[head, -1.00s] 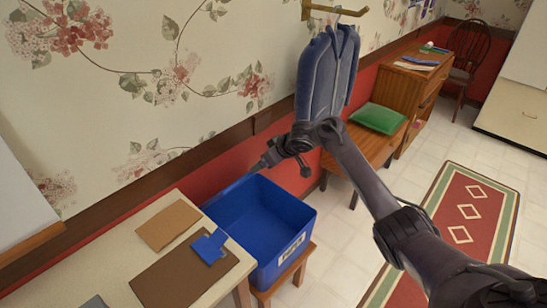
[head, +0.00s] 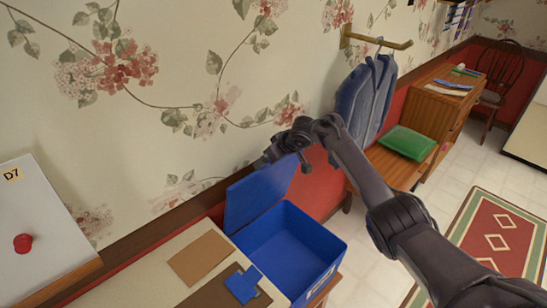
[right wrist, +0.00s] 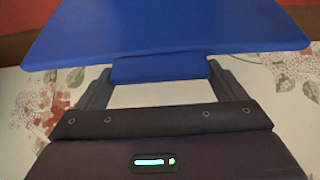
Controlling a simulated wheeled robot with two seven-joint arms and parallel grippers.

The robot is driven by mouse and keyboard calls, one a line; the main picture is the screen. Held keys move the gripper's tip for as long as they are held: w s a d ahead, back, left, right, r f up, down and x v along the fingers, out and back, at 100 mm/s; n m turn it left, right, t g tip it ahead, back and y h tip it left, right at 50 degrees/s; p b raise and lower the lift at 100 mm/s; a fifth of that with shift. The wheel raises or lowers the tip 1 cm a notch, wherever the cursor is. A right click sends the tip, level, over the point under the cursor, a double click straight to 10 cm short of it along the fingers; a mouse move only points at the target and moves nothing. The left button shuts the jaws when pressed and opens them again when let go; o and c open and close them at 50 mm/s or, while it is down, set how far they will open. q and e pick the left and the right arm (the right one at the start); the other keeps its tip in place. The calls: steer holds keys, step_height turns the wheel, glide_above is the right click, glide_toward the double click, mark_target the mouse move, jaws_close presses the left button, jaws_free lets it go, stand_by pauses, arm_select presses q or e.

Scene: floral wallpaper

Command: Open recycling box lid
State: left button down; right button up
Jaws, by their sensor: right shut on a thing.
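The blue recycling box (head: 290,250) stands open at the end of the table in the head view. Its blue lid (head: 250,195) stands raised and tilted along the wall side of the box. My right gripper (head: 272,155) is at the lid's upper edge. In the right wrist view the lid (right wrist: 165,30) fills the top of the picture, and a blue tab (right wrist: 160,69) on it sits between the fingers of the right gripper (right wrist: 160,82), which is shut on it. My left gripper is not in view.
The table (head: 150,265) at the lower left holds a brown sheet (head: 200,257) and a blue item (head: 243,285). A blue jacket (head: 365,100) hangs from a wall hook near my right arm. A bench with a green cushion (head: 406,142) stands beyond.

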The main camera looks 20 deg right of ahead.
steer(key=shift+r, duration=0.1)
steer(key=o, duration=1.1)
steer(key=shift+w, duration=0.1)
steer(key=v, duration=0.7)
steer(key=shift+s+r+b, duration=0.25)
steer(key=shift+b, duration=0.05)
